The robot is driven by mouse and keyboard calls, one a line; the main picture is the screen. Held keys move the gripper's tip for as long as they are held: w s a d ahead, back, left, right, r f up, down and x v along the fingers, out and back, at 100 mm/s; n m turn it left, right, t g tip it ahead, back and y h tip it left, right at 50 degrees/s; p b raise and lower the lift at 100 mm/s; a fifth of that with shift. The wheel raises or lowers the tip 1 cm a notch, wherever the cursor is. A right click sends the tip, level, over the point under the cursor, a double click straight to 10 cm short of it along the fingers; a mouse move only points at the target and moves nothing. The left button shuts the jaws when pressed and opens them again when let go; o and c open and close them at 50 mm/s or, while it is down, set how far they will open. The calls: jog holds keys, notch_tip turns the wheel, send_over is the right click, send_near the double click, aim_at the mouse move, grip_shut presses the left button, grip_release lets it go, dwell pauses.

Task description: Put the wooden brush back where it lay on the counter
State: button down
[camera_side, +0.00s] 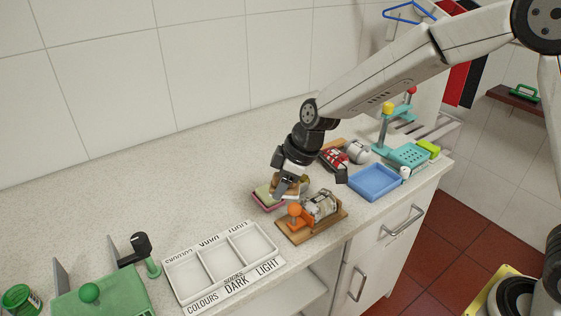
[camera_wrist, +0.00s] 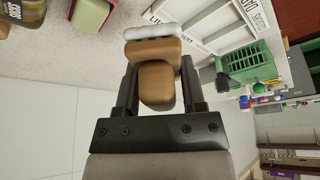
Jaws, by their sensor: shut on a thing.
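The wooden brush (camera_wrist: 157,72) is between the two fingers of my gripper (camera_wrist: 158,92) in the wrist view. It has a rounded brown handle block and a strip of white bristles along its far edge. In the side view my gripper (camera_side: 284,187) points down with the brush (camera_side: 291,183) in it, partly hidden by the fingers. It appears just over or beside a pink dish with a pale green top (camera_side: 266,199). I cannot tell whether the brush touches anything below. The dish (camera_wrist: 91,14) shows at the top in the wrist view, apart from the brush.
A wooden board (camera_side: 304,232) with an orange knob and a metal cylinder is close to the right. A white sorting tray (camera_side: 188,279) with three compartments lies in front. A blue tray (camera_side: 375,182) stands farther right. The counter (camera_side: 150,205) is bare to the left.

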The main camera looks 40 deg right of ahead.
jog(key=shift+s+a+m, duration=0.1)
jog(key=shift+a+m, duration=0.2)
jog(key=shift+a, duration=0.25)
jog(key=w+a+f, duration=0.3)
jog(key=w+f, duration=0.1)
jog(key=w, duration=0.5)
send_near(232, 209)
jog(key=shift+w+a+f, duration=0.1)
jog(key=shift+a+f, duration=0.65)
jog(key=shift+a, duration=0.1)
jog(key=shift+w+a+f, duration=0.15)
jog(key=shift+w+f, duration=0.35)
jog(key=shift+f, duration=0.1)
jog(key=shift+w+f, duration=0.2)
jog(key=shift+f, duration=1.55)
